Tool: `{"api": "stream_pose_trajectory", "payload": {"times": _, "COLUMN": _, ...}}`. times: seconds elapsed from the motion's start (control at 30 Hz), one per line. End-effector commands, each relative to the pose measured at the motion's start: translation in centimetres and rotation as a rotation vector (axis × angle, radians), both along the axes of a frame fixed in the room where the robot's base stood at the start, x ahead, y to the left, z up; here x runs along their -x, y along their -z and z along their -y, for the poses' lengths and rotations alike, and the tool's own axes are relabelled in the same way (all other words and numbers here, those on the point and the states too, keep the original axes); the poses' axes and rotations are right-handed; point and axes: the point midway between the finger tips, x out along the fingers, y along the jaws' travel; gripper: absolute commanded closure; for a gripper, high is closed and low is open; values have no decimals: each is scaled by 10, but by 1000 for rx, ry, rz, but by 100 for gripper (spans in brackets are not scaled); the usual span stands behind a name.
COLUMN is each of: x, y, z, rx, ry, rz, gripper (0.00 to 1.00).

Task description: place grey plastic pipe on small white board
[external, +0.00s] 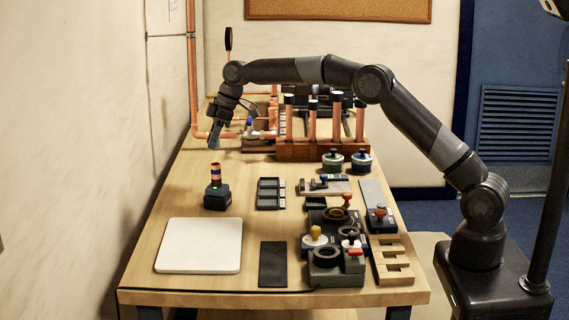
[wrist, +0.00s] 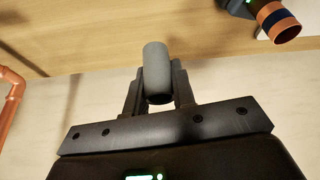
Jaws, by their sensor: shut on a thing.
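My gripper (external: 214,143) is over the far left part of the wooden table, pointing down. In the wrist view my gripper (wrist: 157,92) is shut on the grey plastic pipe (wrist: 156,70), a short plain cylinder between the two fingers. In the external view the pipe cannot be told apart clearly from the dark fingers. The small white board (external: 200,246) lies flat and empty at the table's near left corner, well in front of my gripper and apart from it.
A dark stand with a copper and blue banded piece (external: 216,190) rises between my gripper and the board. A copper manifold (external: 312,135) stands at the back. A black tray (external: 270,193), a black mat (external: 273,264) and grey valve fixtures (external: 335,255) lie to the right.

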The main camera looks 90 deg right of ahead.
Motion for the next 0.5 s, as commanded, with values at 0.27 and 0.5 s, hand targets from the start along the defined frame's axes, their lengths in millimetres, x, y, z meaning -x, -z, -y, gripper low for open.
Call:
{"api": "stream_pose_trajectory", "payload": {"times": 0.27, "x": -1, "y": -44, "z": 0, "rx": 1, "ry": 0, "rz": 2, "gripper": 98}}
{"api": "stream_pose_trajectory", "payload": {"times": 0.5, "x": -3, "y": -58, "z": -29, "rx": -1, "ry": -24, "rz": 0, "gripper": 98}}
